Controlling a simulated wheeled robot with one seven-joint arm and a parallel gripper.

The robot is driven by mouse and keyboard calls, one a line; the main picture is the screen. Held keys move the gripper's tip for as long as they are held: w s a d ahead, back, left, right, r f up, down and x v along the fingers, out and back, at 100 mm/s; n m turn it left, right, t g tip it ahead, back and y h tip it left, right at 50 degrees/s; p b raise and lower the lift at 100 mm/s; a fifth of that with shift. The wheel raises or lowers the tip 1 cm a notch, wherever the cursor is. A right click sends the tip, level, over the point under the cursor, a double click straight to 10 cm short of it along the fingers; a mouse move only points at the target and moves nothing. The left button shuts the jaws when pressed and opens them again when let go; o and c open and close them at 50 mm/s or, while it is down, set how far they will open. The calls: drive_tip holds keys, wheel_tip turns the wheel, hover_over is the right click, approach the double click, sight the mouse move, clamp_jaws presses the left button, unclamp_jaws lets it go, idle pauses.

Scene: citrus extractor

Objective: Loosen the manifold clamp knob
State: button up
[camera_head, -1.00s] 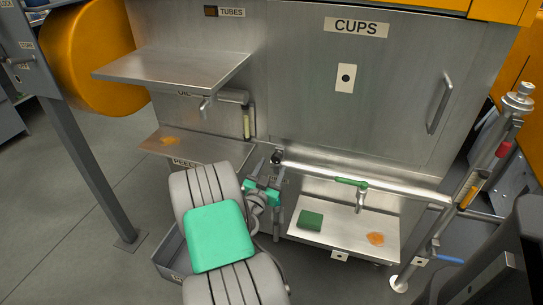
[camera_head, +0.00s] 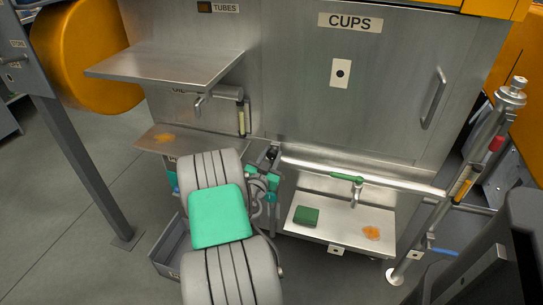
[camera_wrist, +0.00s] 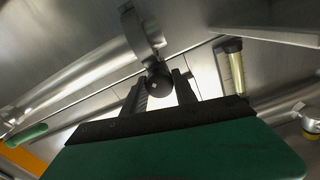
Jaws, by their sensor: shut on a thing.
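The manifold is a bright horizontal steel pipe (camera_head: 385,181) along the front of the CUPS cabinet. The clamp knob (camera_head: 272,152) is a small dark round piece at its left end. In the wrist view the dark knob (camera_wrist: 159,84) sits below a metal clamp band (camera_wrist: 142,36) around the pipe. My gripper (camera_wrist: 160,88) has its two dark fingers on either side of the knob, shut on it. In the head view my gripper (camera_head: 270,166) is just below the knob, with its fingertips partly hidden by the wrist and arm.
A steel tray (camera_head: 355,237) with a green block (camera_head: 306,216) and an orange stain lies below the pipe. A green-handled valve (camera_head: 346,177) sits on the pipe. A sight tube (camera_head: 241,120) and steel shelves (camera_head: 165,64) are at left. A grey bin (camera_head: 166,250) stands beside my arm.

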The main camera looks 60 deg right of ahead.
clamp_jaws()
drive_tip(key=shift+n, duration=0.3)
drive_tip(key=shift+n+b, duration=0.55)
drive_tip(key=shift+n, duration=2.15)
drive_tip(key=o, duration=0.8)
unclamp_jaws()
